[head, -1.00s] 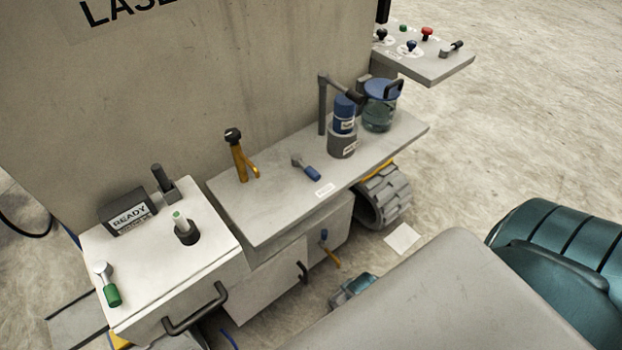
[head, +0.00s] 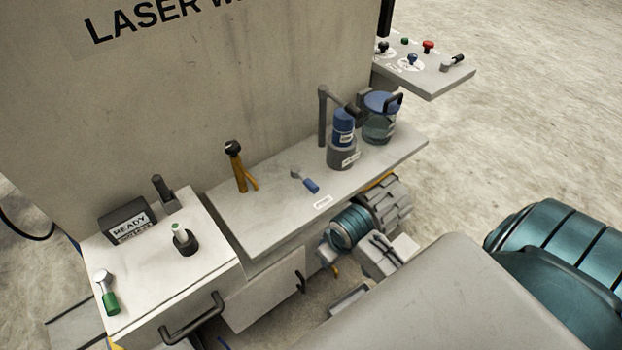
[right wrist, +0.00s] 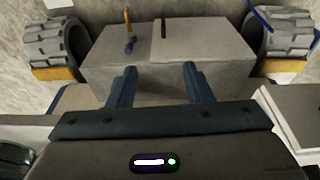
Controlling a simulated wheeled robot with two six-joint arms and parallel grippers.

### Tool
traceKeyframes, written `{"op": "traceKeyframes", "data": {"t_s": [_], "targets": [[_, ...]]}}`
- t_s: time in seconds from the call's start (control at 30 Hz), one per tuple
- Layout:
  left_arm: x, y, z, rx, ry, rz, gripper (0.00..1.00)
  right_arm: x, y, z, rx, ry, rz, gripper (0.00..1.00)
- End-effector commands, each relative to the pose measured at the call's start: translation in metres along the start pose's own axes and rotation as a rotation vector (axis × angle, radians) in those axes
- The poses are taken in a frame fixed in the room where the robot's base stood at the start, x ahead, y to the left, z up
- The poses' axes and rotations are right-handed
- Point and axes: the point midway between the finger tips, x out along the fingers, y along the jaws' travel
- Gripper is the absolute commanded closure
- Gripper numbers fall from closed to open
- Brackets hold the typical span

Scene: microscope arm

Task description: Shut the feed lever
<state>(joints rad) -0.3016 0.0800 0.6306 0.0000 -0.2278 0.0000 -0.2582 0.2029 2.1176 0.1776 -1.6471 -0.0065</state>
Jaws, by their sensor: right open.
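Several levers are in view and their labels are too small to read, so I cannot tell which is the feed lever. A blue-handled lever (head: 306,182) lies on the grey shelf (head: 270,215) beside a small white label. A green-handled lever (head: 107,294) is on the white cabinet top at left. An orange and blue lever (right wrist: 129,30) is on the grey box (right wrist: 180,60) under the shelf; the head view mostly hides it behind my arm. My right gripper (right wrist: 157,78) is open and empty, its fingers pointing toward that box, apart from the lever.
An orange-yellow upright handle (head: 239,166), a blue-capped bottle (head: 343,133) and a lidded jar (head: 380,118) stand on the shelf. A black handle (right wrist: 164,25) is on the box. A button panel (head: 425,70) is at the back right.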

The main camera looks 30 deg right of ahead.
Motion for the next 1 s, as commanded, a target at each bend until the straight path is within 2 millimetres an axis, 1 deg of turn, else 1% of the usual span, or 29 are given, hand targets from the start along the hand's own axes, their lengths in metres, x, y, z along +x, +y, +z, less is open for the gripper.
{"op": "traceKeyframes", "data": {"t_s": [0.03, 0.17, 0.27, 0.3, 0.37, 0.4, 0.5, 0.6, 0.7, 0.8, 0.9, 1.0], "targets": [[0.0, 0.002, 0.0, -0.001, 0.0, 0.002, 0.64, 0.002, 0.005, -0.013, -0.001, -0.006, -0.004, 0.54], [-0.001, 0.002, 0.0, -0.001, 0.0, 0.002, 0.64, 0.005, 0.021, -0.048, -0.002, -0.04, -0.028, 0.54], [-0.001, 0.002, 0.0, -0.001, 0.0, 0.002, 0.64, 0.002, 0.039, -0.087, 0.002, -0.073, -0.054, 0.54], [-0.001, 0.002, 0.0, -0.001, 0.0, 0.002, 0.64, -0.001, 0.048, -0.103, 0.005, -0.088, -0.067, 0.54], [-0.002, 0.002, 0.001, -0.001, 0.0, 0.002, 0.64, -0.008, 0.06, -0.128, 0.011, -0.11, -0.088, 0.54], [-0.002, 0.002, 0.001, -0.001, -0.001, 0.002, 0.64, -0.015, 0.069, -0.143, 0.016, -0.124, -0.102, 0.54], [-0.002, 0.002, 0.0, -0.001, 0.0, 0.002, 0.64, -0.033, 0.09, -0.178, 0.029, -0.154, -0.14, 0.54], [-0.002, 0.002, 0.0, -0.001, 0.0, 0.002, 0.64, -0.053, 0.107, -0.204, 0.04, -0.175, -0.173, 0.54], [-0.002, 0.001, 0.0, -0.001, 0.0, 0.001, 0.64, -0.068, 0.118, -0.221, 0.048, -0.189, -0.199, 0.54], [-0.002, 0.0, 0.001, 0.0, 0.0, 0.0, 0.64, -0.076, 0.124, -0.23, 0.052, -0.196, -0.214, 0.54], [0.002, 0.0, 0.001, 0.0, -0.001, 0.0, 0.64, -0.075, 0.125, -0.231, 0.052, -0.2, -0.221, 0.54], [0.011, 0.0, 0.002, 0.0, -0.002, -0.001, 0.64, -0.065, 0.123, -0.229, 0.052, -0.2, -0.221, 0.54]]}}
